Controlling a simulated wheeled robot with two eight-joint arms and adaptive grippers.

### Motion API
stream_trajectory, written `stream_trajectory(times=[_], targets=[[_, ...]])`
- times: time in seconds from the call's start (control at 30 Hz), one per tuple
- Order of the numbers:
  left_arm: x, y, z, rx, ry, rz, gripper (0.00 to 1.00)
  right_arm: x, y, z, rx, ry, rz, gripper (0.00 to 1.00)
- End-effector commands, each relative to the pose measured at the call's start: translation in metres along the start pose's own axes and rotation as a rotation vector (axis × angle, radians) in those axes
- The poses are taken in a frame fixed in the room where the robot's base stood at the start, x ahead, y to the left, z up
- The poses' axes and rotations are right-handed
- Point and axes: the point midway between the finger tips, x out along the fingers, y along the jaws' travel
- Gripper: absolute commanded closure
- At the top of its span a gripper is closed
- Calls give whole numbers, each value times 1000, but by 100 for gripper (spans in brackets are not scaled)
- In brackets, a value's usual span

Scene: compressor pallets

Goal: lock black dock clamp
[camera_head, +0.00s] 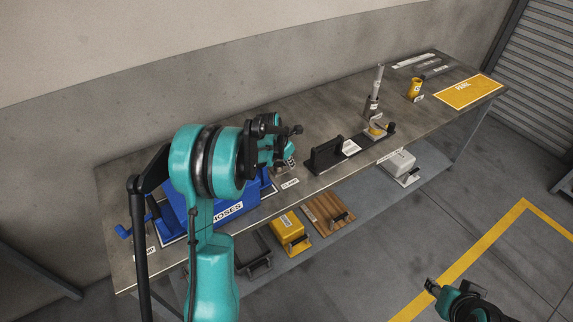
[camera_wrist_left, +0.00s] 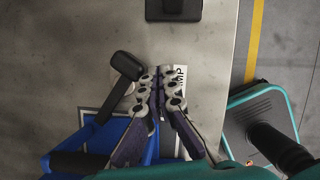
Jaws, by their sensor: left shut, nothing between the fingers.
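The black dock clamp (camera_wrist_left: 126,66) shows in the left wrist view as a black lever with a block-shaped head, at the right end of the blue dock (camera_wrist_left: 62,135). A partly covered label (camera_wrist_left: 181,76) ending in "MP" lies beside it. My left gripper (camera_wrist_left: 158,72) is shut and empty, its fingertips together just right of the lever head. I cannot tell whether they touch it. In the head view my left gripper (camera_head: 291,162) is mostly hidden behind my teal wrist. My right gripper (camera_head: 432,286) is out over the floor, away from the table; its jaw opening is unclear.
A blue box (camera_head: 230,209) marked "HOSES" sits in the dock behind my arm. The lower shelf holds a yellow box (camera_head: 288,229) and other handled blocks.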

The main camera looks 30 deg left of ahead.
Motion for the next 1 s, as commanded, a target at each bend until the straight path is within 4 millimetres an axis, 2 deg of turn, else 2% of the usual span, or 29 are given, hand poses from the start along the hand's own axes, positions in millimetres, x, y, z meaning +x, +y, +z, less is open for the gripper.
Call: stream_trajectory(times=[0.33, 1.0], targets=[[3, 0, 7, 1, 0, 0, 100, -1, 0, -1, 0, 0, 0, 60], [3, 1, 9, 1, 0, 0, 100, -1, 0, -1, 0, 0, 0, 60]])
